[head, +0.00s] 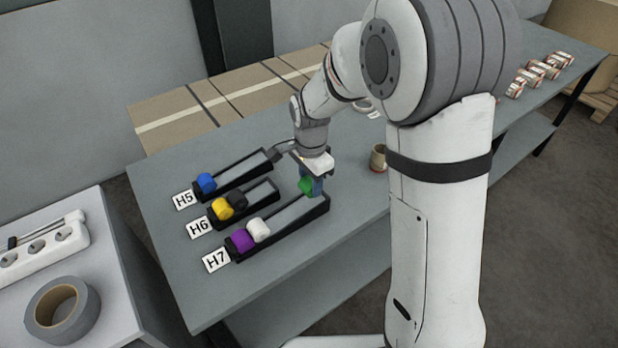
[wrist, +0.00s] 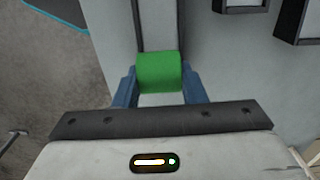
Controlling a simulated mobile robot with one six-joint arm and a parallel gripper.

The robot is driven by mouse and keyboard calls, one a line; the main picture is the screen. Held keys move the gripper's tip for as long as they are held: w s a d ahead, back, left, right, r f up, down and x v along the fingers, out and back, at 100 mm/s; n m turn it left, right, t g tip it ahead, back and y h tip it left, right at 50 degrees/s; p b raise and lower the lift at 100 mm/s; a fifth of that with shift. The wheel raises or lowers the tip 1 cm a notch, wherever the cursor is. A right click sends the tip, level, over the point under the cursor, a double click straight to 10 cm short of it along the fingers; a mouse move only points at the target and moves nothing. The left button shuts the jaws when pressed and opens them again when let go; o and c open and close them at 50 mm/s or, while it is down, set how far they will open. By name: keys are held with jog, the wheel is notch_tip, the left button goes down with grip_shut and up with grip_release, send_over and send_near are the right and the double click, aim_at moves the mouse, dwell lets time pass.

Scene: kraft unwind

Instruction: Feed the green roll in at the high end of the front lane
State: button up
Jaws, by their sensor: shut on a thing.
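My gripper (head: 316,184) is shut on the green roll (head: 306,187) at the right, raised end of the front lane, H7 (head: 290,214). In the wrist view, the green roll (wrist: 160,71) sits between the two blue fingers of my gripper (wrist: 160,88), with the lane's grey floor (wrist: 160,25) running on beyond it. I cannot tell whether the roll touches the lane floor. At the low left end of this lane are a purple roll (head: 242,240) and a white roll (head: 259,229), with bare floor between the white roll and the green one.
Lane H6 (head: 262,194) holds a yellow (head: 222,208) and a black roll (head: 238,199). Lane H5 (head: 240,174) holds a blue roll (head: 206,183). A tape roll (head: 62,309) lies on the left table.

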aim_at(310, 179)
jog(key=shift+f, duration=0.45)
jog(key=shift+f, duration=0.15)
jog(key=shift+w+f+b, duration=0.1)
jog(key=shift+f+b, duration=1)
jog(key=o, duration=1.4)
jog(key=shift+c, duration=0.2)
jog(key=shift+r, duration=0.1)
notch_tip(310, 179, up, 8)
jog(key=p, duration=0.5)
jog(key=shift+p, duration=0.3)
jog(key=shift+r, duration=0.15)
